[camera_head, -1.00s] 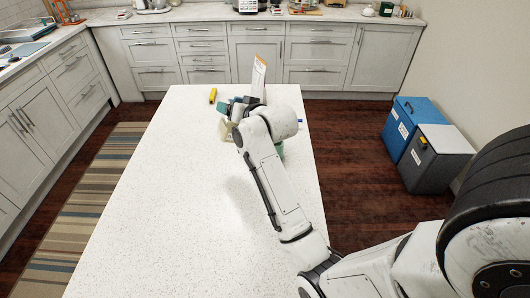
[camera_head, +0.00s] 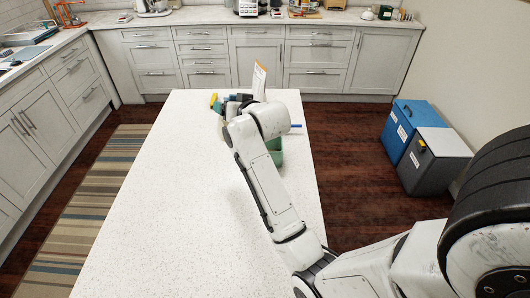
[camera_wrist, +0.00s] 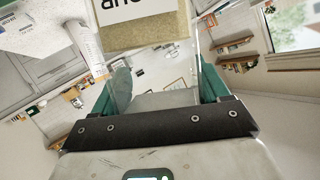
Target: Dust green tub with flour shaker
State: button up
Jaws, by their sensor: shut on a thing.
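The green tub (camera_head: 276,152) stands on the white island's far right part, partly hidden behind my arm. My gripper (camera_wrist: 155,60) is shut on a tan thing with a white label, which I take to be the flour shaker (camera_wrist: 150,34); only part of it shows at the top of the wrist view. In the head view, my gripper (camera_head: 233,107) is above the far end of the island, left of the tub and mostly hidden by my wrist. I cannot tell how the shaker is tilted.
The white island (camera_head: 165,210) is clear at left and front. An upright white card (camera_head: 259,82) with an orange edge stands at its far end. A yellow object (camera_head: 214,100) lies left of my gripper. Blue (camera_head: 403,125) and grey (camera_head: 434,160) bins stand on the floor at right.

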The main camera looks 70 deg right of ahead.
aim_at(232, 98)
jog(key=shift+r, duration=1.5)
